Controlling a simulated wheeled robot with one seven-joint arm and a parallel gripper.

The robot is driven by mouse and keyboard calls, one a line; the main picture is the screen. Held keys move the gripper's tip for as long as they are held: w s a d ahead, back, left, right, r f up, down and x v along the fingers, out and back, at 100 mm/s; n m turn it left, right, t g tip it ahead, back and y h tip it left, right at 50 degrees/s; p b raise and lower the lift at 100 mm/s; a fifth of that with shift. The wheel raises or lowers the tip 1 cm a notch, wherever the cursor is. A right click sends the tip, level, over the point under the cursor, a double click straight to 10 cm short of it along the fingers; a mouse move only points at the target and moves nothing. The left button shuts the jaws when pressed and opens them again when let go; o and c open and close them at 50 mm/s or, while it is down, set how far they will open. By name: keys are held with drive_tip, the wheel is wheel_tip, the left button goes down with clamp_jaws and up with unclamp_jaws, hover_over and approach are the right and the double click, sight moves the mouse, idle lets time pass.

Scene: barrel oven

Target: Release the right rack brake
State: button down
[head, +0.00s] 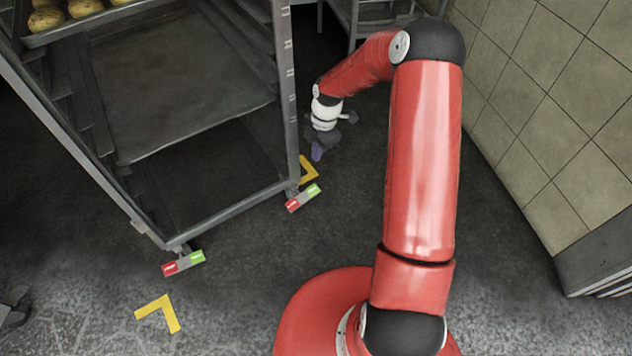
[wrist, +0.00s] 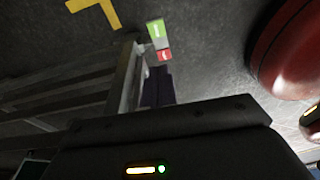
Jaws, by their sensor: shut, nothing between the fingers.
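The right rack brake (head: 303,198) is a small pedal at the foot of the rack's right front post, with a red left end and a green right end. In the wrist view the brake (wrist: 159,41) lies just beyond my fingertips, red end nearer them. Whether the pedal is tilted is too small to tell. The wheeled rack (head: 232,206) stands at the left. My gripper (head: 317,152) is low, right of the rack post and farther back than the brake, pointing down. Its dark purple fingers also show in the wrist view (wrist: 158,80), shut and empty, apart from the pedal.
A similar left brake (head: 183,263) sits at the rack's left front foot. Yellow corner marks (head: 165,312) lie on the floor, one near the right brake (head: 309,171). A tiled wall (head: 540,130) bounds the right. The floor before the rack is clear.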

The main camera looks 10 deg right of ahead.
drive_tip(key=shift+w+f, duration=0.15)
drive_tip(key=shift+f, duration=0.4)
drive_tip(key=b, duration=0.2)
hover_over(313, 190)
wheel_tip(313, 190, down, 12)
drive_tip(key=shift+w+d+f, duration=0.15)
drive_tip(key=shift+f, duration=0.05)
drive_tip(key=shift+d+f, duration=0.1)
drive_tip(key=shift+f, duration=0.55)
drive_tip(key=shift+d, duration=0.1)
drive_tip(key=shift+w+d+f+y, duration=0.1)
drive_tip(key=shift+f+y, duration=0.05)
drive_tip(key=shift+y, duration=0.25)
